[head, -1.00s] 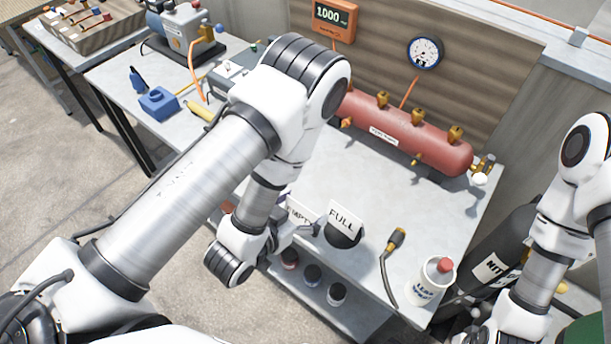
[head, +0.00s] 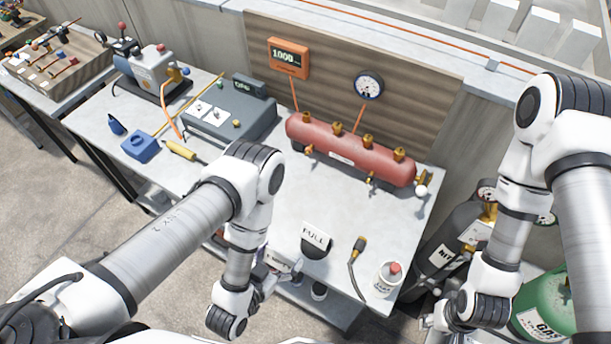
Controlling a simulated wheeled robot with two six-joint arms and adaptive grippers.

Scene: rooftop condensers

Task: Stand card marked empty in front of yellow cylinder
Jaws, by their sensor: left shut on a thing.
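A small white card (head: 284,262) with dark lettering, hard to read now, is at my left gripper (head: 268,279). The gripper is shut on it, low by the front edge of the workbench; my wrist hides part of the fingers. A second card, marked FULL (head: 316,234), stands on a dark rounded base on the bench, just right of the held card. My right gripper (head: 432,320) is low at the right, near the gas cylinders, and its fingers are too small to read.
A red tank (head: 350,153) lies along the bench back. A white can (head: 386,279) and a black-handled tool (head: 357,250) are near the front right.

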